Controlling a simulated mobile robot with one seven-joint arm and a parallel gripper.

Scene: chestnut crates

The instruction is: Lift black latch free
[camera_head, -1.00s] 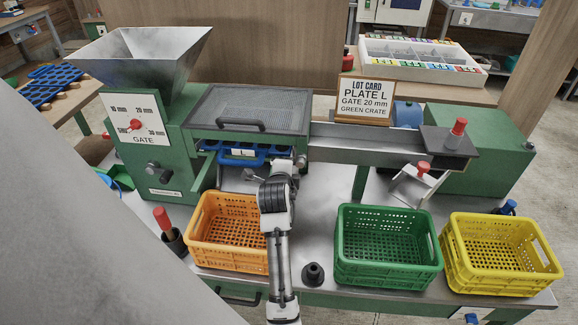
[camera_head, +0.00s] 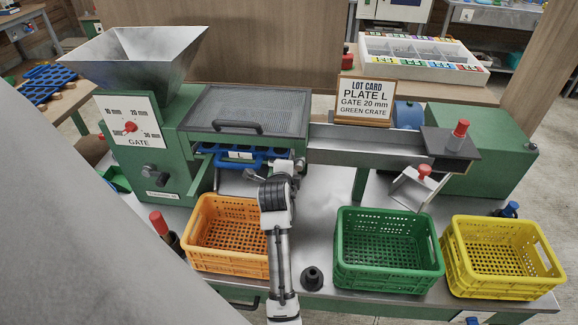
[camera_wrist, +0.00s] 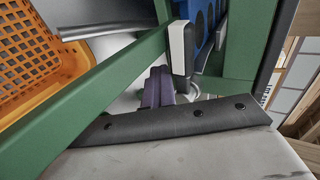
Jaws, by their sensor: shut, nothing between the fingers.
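The black latch (camera_wrist: 181,48) shows in the wrist view as an upright dark bar with a pale face, against the green frame of the machine. My gripper (camera_wrist: 158,88) is shut and empty, its dark fingers just left of the latch's lower end. I cannot tell whether they touch it. In the head view my gripper (camera_head: 282,166) is at the front right of the machine's opening, and its fingertips are mostly hidden by my wrist. The blue plate (camera_head: 225,160) marked L sits in that opening under the mesh cover (camera_head: 250,108).
An orange crate (camera_head: 225,262) stands left of my arm, with green (camera_head: 390,278) and yellow (camera_head: 505,285) crates to the right. A small black stand (camera_head: 312,279) is between my arm and the green crate. A metal chute (camera_head: 365,144) runs right of the opening.

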